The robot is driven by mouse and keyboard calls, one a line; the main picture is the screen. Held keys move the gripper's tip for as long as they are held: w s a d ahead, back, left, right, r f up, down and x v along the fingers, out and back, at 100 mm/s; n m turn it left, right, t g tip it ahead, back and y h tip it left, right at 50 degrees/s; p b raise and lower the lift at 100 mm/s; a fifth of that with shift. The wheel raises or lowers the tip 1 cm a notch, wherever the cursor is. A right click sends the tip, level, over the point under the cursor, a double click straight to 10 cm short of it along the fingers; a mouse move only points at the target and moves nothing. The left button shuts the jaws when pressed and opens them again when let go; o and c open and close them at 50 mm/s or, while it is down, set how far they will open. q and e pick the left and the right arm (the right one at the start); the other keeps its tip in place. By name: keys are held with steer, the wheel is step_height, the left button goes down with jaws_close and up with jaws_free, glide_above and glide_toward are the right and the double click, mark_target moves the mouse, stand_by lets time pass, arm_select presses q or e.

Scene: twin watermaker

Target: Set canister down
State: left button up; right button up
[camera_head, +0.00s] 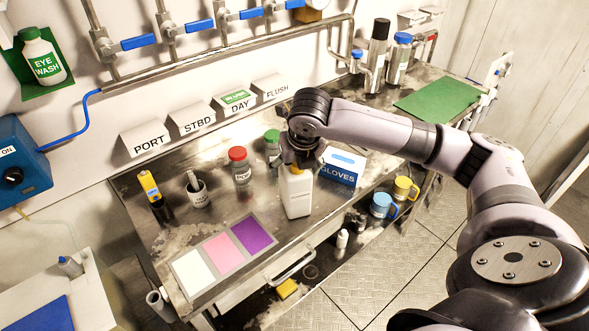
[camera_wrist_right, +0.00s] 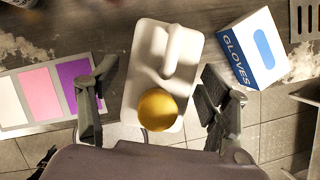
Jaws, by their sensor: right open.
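The white canister (camera_head: 296,193) with a yellow cap stands upright on the steel bench (camera_head: 205,228), close to its front edge. My right gripper (camera_head: 302,158) is above it and hides part of its top in the head view. In the right wrist view the canister (camera_wrist_right: 168,60) and its yellow cap (camera_wrist_right: 157,109) lie between the two spread fingers of my right gripper (camera_wrist_right: 157,80). A gap shows on each side, so the gripper is open around it. My left gripper is not in view.
The gloves box (camera_head: 342,167) stands just right of the canister. A red-capped jar (camera_head: 239,166) and a green-capped bottle (camera_head: 272,147) stand to the left and behind. A white, pink and purple colour card (camera_head: 224,252) lies at the front left.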

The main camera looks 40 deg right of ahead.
steer(key=v, duration=1)
steer(key=shift+s+r+b, duration=0.2)
steer(key=shift+r+b, duration=0.1)
steer(key=shift+r, duration=0.05)
steer(key=shift+f, duration=0.1)
